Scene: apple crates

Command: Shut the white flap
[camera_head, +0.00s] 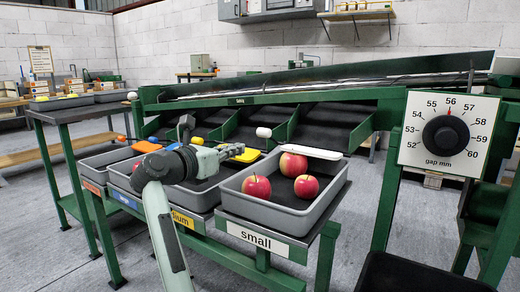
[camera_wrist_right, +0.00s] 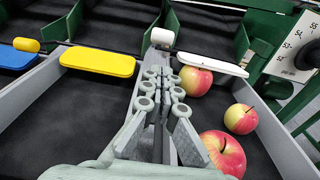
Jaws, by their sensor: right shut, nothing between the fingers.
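The white flap (camera_head: 310,153) is a flat, rounded bar at the back edge of the small crate, below a dark chute. It also shows in the right wrist view (camera_wrist_right: 213,64), reaching right from near a white knob (camera_wrist_right: 162,37). The knob shows in the head view (camera_head: 263,132) too. My right gripper (camera_head: 224,154) is shut and empty, above the crates and left of the white flap. In the wrist view its fingertips (camera_wrist_right: 158,72) point toward the knob, with no contact clearly visible. My left gripper is not in view.
The small crate (camera_head: 265,212) holds three red-yellow apples (camera_wrist_right: 222,152). A yellow flap (camera_wrist_right: 97,60) and a blue flap (camera_wrist_right: 15,57) lie to the left. Green chute dividers (camera_head: 285,128) stand behind. A dial panel (camera_head: 447,136) is at right.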

